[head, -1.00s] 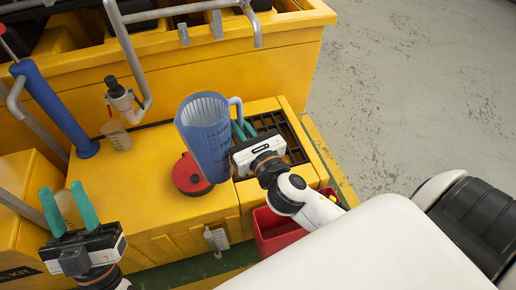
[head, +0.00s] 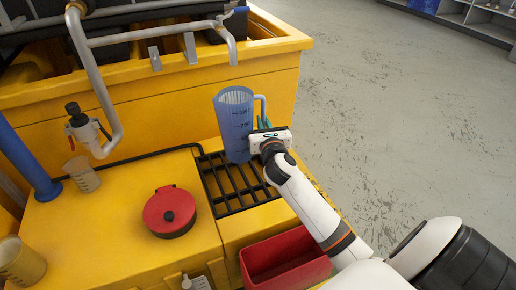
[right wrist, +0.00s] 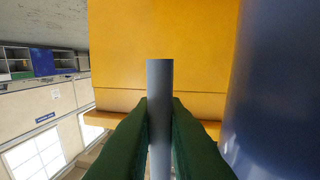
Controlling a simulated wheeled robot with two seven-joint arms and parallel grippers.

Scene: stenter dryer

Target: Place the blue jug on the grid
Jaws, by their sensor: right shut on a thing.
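The blue jug (head: 236,124) is upright over the far part of the black grid (head: 232,190) in the head view. I cannot tell whether its base touches the bars. My right gripper (head: 265,127) is shut on the jug's handle, at the jug's right side. In the right wrist view the green fingers (right wrist: 159,135) close around the grey-blue handle (right wrist: 160,80), and the jug's dark blue wall (right wrist: 285,80) fills the right edge. My left gripper is out of the head view.
A red round lidded pot (head: 168,208) stands left of the grid. A red bin (head: 283,262) hangs in front. Measuring cups (head: 82,174) stand further left. The yellow machine wall (head: 150,100) and grey pipes rise behind. The near grid bars are bare.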

